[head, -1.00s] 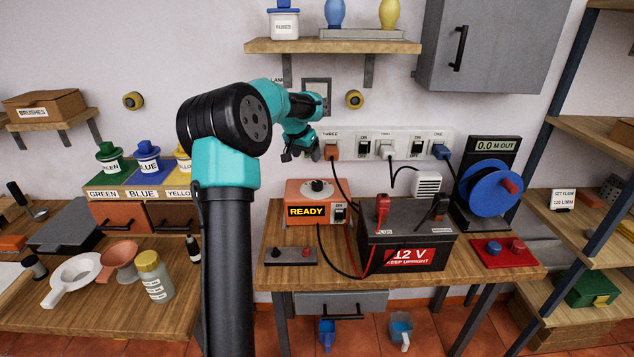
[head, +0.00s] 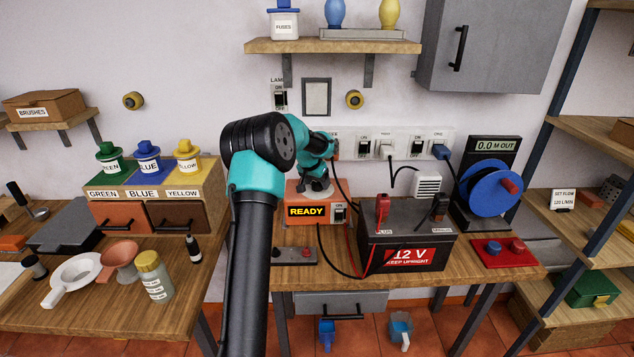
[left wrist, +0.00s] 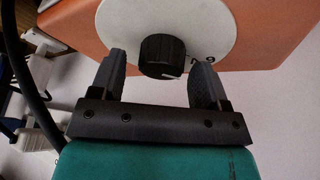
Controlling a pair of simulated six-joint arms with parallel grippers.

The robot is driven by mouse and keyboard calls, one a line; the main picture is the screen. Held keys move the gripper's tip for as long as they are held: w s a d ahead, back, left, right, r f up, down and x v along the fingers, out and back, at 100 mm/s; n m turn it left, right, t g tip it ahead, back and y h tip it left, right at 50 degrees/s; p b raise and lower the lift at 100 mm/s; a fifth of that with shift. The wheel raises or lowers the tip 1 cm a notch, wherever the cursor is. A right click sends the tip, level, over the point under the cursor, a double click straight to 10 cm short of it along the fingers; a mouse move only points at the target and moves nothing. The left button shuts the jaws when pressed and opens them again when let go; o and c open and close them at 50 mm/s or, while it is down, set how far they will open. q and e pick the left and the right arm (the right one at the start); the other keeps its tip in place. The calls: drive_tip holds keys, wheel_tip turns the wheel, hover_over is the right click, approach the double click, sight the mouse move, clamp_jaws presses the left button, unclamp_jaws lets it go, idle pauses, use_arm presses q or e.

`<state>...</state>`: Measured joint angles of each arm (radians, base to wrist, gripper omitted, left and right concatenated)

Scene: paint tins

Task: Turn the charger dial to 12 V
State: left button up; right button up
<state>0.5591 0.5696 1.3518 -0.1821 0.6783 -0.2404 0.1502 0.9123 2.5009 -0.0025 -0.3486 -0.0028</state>
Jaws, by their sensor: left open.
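The orange charger (head: 293,203) stands on the right bench with a lit READY display and a switch. In the left wrist view, its black dial (left wrist: 163,50) sits on a round white plate (left wrist: 228,22) on the charger (left wrist: 285,15). A short pale mark shows on the dial's edge. A number at the plate's edge is partly covered by a finger. My left gripper (left wrist: 160,68) is open, with one finger on each side of the dial and gaps between. In the head view, my left gripper (head: 317,184) hides most of the dial.
A battery (head: 405,252) labelled 12 V stands right of the charger, with a red clamp and cables. A grey block with black and red posts (head: 293,254) lies in front. A socket strip (head: 400,146) is behind. A cable (left wrist: 20,55) passes left in the wrist view.

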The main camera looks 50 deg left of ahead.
use_arm(q)
drive_tip(key=c, duration=0.9)
drive_tip(key=shift+m, duration=0.5)
drive_tip(key=m+h, duration=0.2)
drive_tip(key=m, duration=0.3)
drive_tip(key=shift+w, duration=0.1)
drive_tip(key=m+g+h, duration=0.1)
drive_tip(key=m, duration=0.2)
drive_tip(key=m+h, duration=0.1)
drive_tip(key=m, duration=0.2)
drive_tip(key=shift+g, duration=0.4)
drive_tip(key=o, duration=0.9)
